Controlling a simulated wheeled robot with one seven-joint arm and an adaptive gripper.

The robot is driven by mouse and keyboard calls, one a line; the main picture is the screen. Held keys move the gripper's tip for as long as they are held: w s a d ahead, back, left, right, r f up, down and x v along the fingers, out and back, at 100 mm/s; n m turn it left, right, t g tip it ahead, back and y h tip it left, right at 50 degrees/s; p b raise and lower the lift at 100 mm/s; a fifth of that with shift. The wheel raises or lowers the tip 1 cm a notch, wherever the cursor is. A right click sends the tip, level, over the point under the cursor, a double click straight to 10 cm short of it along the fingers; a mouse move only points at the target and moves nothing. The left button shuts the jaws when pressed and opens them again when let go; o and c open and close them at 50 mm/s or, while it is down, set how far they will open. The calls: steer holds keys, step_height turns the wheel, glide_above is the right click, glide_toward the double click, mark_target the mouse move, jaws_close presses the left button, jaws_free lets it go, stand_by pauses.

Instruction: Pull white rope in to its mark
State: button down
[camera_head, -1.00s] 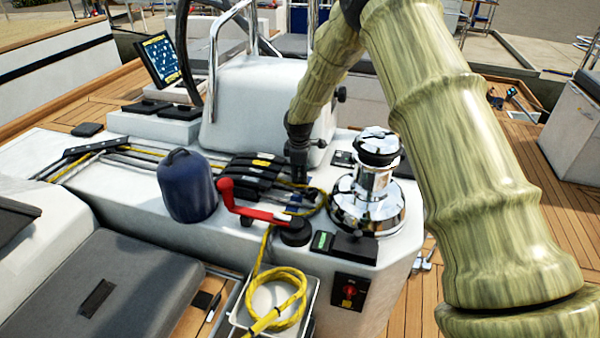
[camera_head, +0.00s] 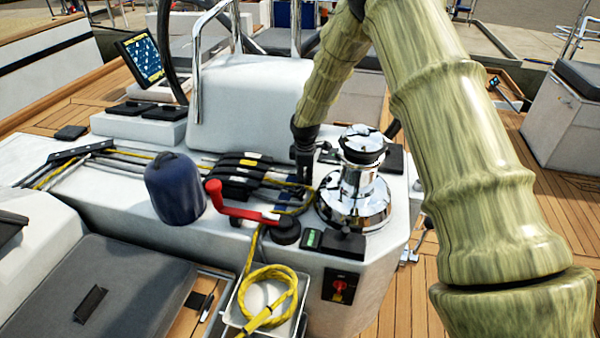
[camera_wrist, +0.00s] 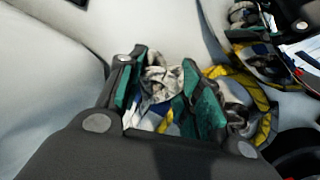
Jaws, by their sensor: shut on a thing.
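My gripper (camera_head: 303,184) is low over the white console, between the black rope clutches (camera_head: 243,176) and the chrome winch (camera_head: 356,190). In the wrist view, the green-padded fingers of my gripper (camera_wrist: 165,95) are close together around a mottled white-grey rope (camera_wrist: 162,78). A blue-and-white piece and a yellow rope (camera_wrist: 250,88) lie beside and below it. In the head view, the white rope at my gripper is too small to make out, and I cannot tell any mark on it.
A red-handled lever (camera_head: 236,205) stands in front of the clutches. A blue bag (camera_head: 174,188) stands to its left. A black-and-green panel (camera_head: 335,241) sits before the winch.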

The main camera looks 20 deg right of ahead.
steer(key=c, duration=1.3)
jaws_free()
steer(key=shift+w+r, duration=0.25)
steer(key=shift+r, duration=0.1)
steer(key=shift+c, duration=0.2)
steer(key=shift+o, duration=0.5)
steer(key=shift+s, duration=0.15)
steer(key=shift+a, duration=0.1)
step_height(320, 180, up, 12)
steer(key=s, duration=0.2)
steer(key=shift+a, duration=0.4)
